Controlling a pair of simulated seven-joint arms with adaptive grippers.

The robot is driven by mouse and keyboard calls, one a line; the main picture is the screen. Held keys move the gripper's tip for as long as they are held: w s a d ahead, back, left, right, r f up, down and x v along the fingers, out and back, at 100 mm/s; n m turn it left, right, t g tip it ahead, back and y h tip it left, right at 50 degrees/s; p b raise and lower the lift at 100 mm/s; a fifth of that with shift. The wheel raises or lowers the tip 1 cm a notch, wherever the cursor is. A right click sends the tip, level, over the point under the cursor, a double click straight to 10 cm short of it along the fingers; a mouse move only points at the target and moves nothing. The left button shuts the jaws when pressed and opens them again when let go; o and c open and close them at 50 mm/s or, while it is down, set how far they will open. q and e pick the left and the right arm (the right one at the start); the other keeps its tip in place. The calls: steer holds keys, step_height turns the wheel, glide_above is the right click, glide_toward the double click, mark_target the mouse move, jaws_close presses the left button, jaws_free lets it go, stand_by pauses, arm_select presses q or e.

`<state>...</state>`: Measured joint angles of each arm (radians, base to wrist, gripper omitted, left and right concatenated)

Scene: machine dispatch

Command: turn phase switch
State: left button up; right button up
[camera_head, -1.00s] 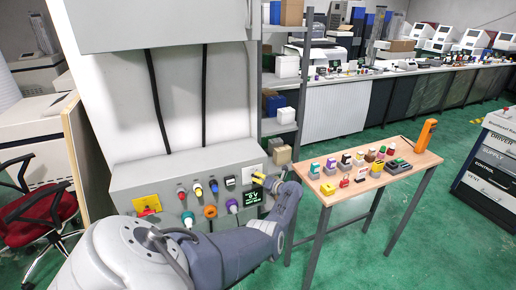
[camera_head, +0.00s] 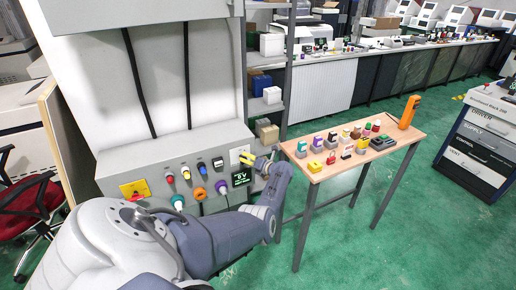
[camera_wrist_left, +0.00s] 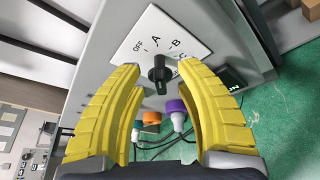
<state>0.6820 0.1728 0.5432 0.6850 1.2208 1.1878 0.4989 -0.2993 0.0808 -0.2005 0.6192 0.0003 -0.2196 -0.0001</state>
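The phase switch (camera_wrist_left: 159,73) is a black knob on a white plate marked OFF, A, B and C, in the left wrist view. Its long grip lies roughly in line with the A. In the head view the white plate (camera_head: 239,154) is at the right end of the grey panel, and the knob is hard to make out there. My left gripper (camera_head: 248,160) is open at the plate. In the left wrist view its yellow fingers (camera_wrist_left: 160,88) stand apart on either side of the knob, with a gap on both sides. My right gripper is not in view.
The grey panel (camera_head: 150,165) also carries coloured buttons, a yellow plate with a red switch (camera_head: 135,190), plugs with cables and a small display (camera_head: 241,178). A wooden table (camera_head: 335,170) with several small parts stands to the right. Green floor is clear beyond it.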

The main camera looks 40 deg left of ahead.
arm_select(q)
steer(key=v, duration=1)
steer(key=shift+d, duration=0.2)
steer(key=shift+r, duration=0.1)
